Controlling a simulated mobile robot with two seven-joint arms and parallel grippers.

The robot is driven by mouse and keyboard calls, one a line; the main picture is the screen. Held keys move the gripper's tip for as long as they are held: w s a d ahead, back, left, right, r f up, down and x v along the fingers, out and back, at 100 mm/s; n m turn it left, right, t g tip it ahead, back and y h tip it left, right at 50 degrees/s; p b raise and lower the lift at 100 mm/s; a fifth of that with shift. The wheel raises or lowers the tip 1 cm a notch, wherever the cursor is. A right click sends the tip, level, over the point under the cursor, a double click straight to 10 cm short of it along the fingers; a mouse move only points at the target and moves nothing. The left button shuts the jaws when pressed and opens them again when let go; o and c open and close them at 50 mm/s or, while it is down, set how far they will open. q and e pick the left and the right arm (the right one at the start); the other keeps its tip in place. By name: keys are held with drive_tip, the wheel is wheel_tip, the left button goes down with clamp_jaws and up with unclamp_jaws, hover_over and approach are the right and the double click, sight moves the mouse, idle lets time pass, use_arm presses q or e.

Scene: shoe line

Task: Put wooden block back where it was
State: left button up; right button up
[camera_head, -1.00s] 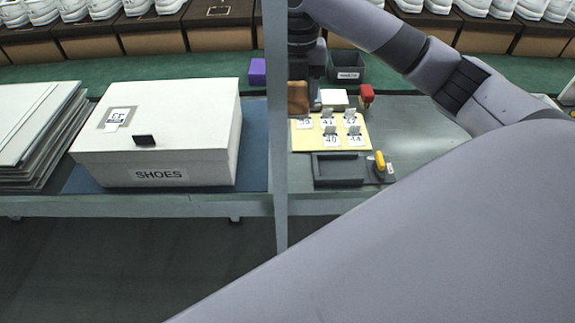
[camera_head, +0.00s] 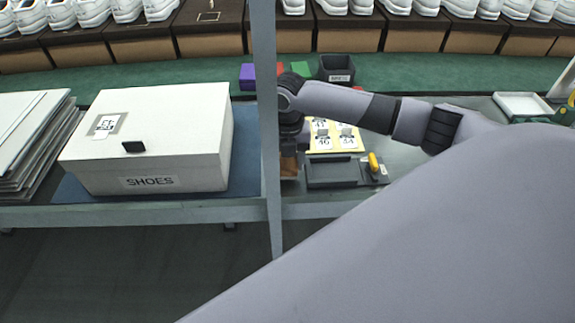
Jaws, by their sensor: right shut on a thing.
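The brown wooden block (camera_head: 289,166) is just right of the grey upright post, near the front edge of the right-hand table. My right gripper (camera_head: 288,151) reaches down from above and is shut on the block. The post and my own wrist hide part of the gripper, so its fingertips show poorly. I cannot tell whether the block touches the table. My left gripper is not in view.
The grey post (camera_head: 268,120) stands close left of the block. A dark tray (camera_head: 331,184) with a yellow-handled tool (camera_head: 373,162) lies to its right, and a yellow number board (camera_head: 348,149) behind. A white SHOES box (camera_head: 150,140) stands left. A dark bin (camera_head: 337,72) stands behind.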

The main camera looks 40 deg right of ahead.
drive_tip(key=shift+f, duration=1)
drive_tip(key=shift+f, duration=0.2)
drive_tip(key=o, duration=0.7)
drive_tip(key=shift+c, duration=0.2)
wheel_tip(320, 180, up, 12)
drive_tip(key=shift+r+p, duration=0.25)
drive_tip(key=shift+p, duration=0.1)
drive_tip(key=shift+f, duration=0.1)
